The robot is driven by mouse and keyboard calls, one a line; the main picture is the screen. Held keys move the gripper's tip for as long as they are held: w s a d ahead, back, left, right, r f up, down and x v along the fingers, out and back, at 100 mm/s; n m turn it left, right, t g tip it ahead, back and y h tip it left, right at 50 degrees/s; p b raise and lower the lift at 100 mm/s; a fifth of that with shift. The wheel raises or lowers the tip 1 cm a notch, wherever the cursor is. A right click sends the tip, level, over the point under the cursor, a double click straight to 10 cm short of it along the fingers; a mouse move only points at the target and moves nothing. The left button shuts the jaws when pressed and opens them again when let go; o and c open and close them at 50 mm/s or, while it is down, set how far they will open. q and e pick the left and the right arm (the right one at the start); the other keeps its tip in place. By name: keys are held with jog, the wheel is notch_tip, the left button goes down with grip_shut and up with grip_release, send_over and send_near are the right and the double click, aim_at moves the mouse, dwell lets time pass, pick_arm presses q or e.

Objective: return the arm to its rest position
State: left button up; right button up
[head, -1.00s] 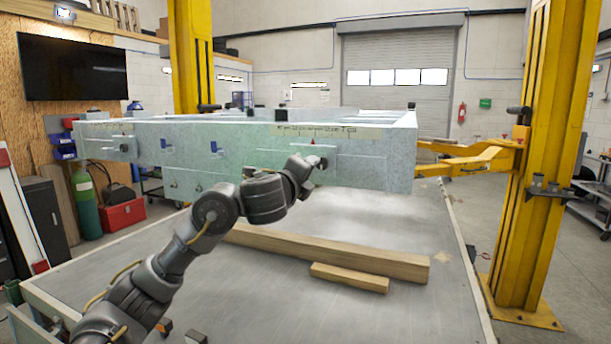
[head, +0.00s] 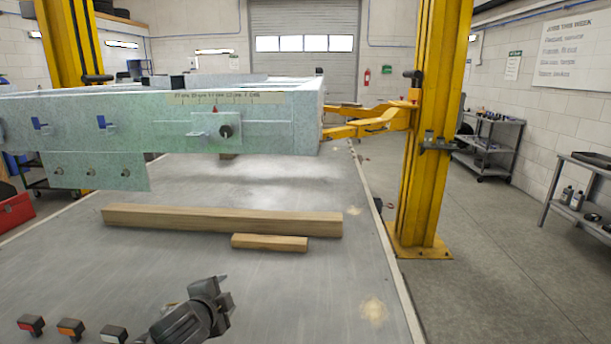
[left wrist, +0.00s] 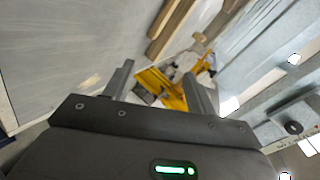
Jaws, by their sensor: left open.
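My left gripper (head: 219,290) is low at the bottom of the head view, over the near part of the grey table (head: 290,290). In the left wrist view its two fingers (left wrist: 160,85) stand wide apart with nothing between them. It is apart from the pale green trailer frame (head: 275,120), which is raised above the table at the back left. A round dark knob (head: 225,131) sits on a plate on the frame's front face. Most of my left arm is below the picture. My right gripper does not show.
A long wooden beam (head: 220,219) and a short block (head: 270,242) lie on the table. Red (head: 31,324), orange (head: 70,328) and white (head: 113,334) buttons stand at the near left. A yellow lift post (head: 430,140) stands right. The table's right part is clear.

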pick_arm(q)
jog(key=s+a+f+n+g, duration=0.2)
jog(key=s+f+n+g, duration=0.3)
jog(key=s+f, duration=0.95)
jog(key=s+a+f+n+g, duration=0.2)
jog(key=s+f+n, duration=0.2)
jog(key=s, duration=0.7)
jog(key=s+a+f+n+g, duration=0.15)
jog(key=s+f+n, duration=0.25)
jog(key=s, duration=0.7)
notch_tip(320, 180, down, 24)
jog(key=s+f+g, duration=0.1)
jog(key=g, duration=0.1)
jog(key=s+a+f+g+y, duration=0.1)
jog(key=s+a+f, duration=0.2)
jog(key=s+f, duration=1.4)
